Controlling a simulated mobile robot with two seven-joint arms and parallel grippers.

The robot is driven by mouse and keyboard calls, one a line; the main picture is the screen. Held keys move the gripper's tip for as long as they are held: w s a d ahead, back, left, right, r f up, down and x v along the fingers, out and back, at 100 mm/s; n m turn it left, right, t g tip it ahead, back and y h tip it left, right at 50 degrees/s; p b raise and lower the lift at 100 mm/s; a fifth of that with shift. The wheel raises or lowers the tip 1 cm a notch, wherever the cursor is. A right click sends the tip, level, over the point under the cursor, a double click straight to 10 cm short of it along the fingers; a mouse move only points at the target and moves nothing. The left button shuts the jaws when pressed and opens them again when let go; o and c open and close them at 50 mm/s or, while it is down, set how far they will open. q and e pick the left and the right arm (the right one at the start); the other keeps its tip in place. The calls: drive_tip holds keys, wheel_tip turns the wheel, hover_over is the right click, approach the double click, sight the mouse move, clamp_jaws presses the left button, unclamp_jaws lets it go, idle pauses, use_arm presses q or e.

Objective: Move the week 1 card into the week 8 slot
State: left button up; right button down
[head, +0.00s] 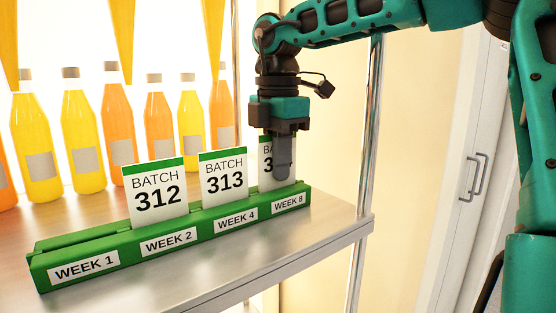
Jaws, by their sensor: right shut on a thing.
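A green card holder (130,257) stands on the shelf, with slots labelled week 1, week 2, week 4 and week 8. No card stands above the week 1 label (84,265). The batch 312 card (157,196) stands above week 2 and the batch 313 card (223,178) above week 4. My right gripper (284,172) points down over the week 8 slot and is shut on a card (267,172). This card is upright above the week 8 label (288,203); my fingers hide most of its number. My left gripper is not in view.
Several bottles of orange and yellow juice (80,140) stand behind the holder. The metal shelf's front edge (300,252) runs below it. A shelf post (367,150) rises at the right, beside my right arm.

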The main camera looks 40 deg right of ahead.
drive_tip(key=shift+f, duration=0.35)
drive_tip(key=c, duration=1.2)
unclamp_jaws()
drive_tip(key=shift+o, duration=0.2)
drive_tip(key=shift+r, duration=0.15)
wheel_tip(320, 180, up, 13)
drive_tip(key=shift+f+p, duration=0.15)
drive_tip(key=shift+p, duration=1.05)
